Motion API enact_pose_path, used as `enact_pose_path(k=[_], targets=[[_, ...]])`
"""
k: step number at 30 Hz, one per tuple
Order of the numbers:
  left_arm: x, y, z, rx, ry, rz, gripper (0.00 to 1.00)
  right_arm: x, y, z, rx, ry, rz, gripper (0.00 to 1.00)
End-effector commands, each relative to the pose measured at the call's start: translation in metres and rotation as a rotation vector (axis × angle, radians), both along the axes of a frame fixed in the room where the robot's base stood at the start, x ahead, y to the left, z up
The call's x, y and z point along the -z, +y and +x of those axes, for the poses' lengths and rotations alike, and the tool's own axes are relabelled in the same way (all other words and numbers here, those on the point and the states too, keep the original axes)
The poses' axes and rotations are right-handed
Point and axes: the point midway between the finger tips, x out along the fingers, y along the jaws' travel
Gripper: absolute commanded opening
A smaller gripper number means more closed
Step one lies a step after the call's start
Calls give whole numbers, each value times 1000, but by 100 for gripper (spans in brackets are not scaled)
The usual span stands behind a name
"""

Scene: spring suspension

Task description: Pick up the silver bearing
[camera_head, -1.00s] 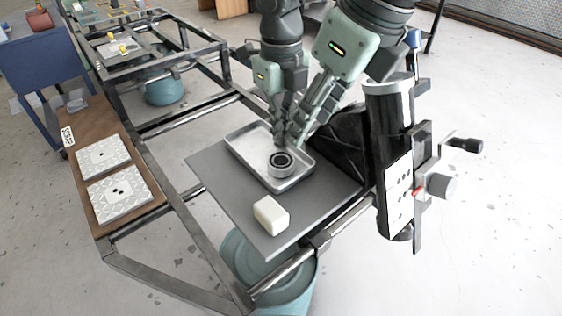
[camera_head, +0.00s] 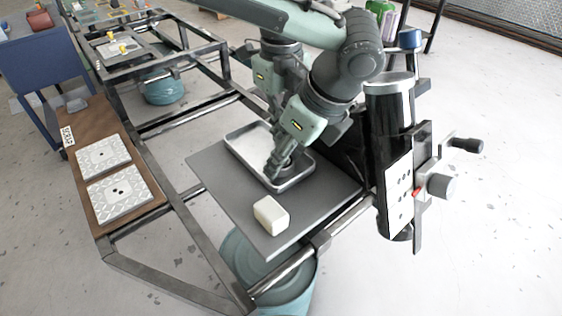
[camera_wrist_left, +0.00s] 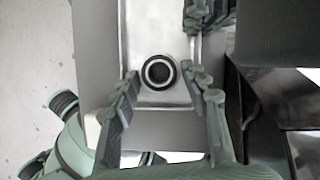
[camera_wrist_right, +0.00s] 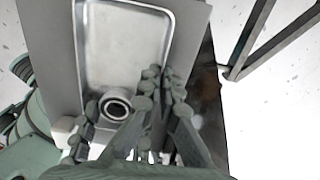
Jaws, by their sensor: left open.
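The silver bearing, a dark-centred ring (camera_wrist_left: 160,72), lies near one end of the metal tray (camera_wrist_left: 127,40). It also shows in the right wrist view (camera_wrist_right: 115,106). In the head view my left gripper (camera_head: 277,172) hides it. In the left wrist view my left gripper (camera_wrist_left: 168,83) is open, with its fingertips on either side of the bearing; I cannot tell if they touch it. My right gripper (camera_wrist_left: 208,12) is beyond the bearing, over the tray's side. In the right wrist view overlapping fingers make its opening hard to judge.
The tray sits on a grey board (camera_head: 222,190) with a white block (camera_head: 271,214) at its near corner. A black cylinder with a clamp (camera_head: 390,160) stands close on the right. A brown board with patterned plates (camera_head: 112,180) lies left. Metal frame rails run between.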

Motion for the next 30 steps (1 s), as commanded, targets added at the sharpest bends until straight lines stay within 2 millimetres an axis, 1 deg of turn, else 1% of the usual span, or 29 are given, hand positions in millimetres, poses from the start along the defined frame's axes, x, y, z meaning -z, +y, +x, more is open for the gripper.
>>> enact_pose_path(k=[6,7,16,22,25,29,30], targets=[[2,0,0,0,0,-1,46,0,0,0,0,-1,1,0],[1,0,0,0,0,-1,44,0,0,0,0,-1,1,0],[1,0,0,-1,0,-1,7,0,0,0,0,-1,1,0],[1,0,1,-1,0,-2,7,0,0,0,0,-1,1,0],[-4,0,1,-1,-2,-2,7,0,0,0,0,-1,1,0],[-24,0,1,-3,-2,-4,7,0,0,0,0,-1,1,0],[-32,0,1,-2,-2,-5,7,0,0,0,0,-1,1,0]])
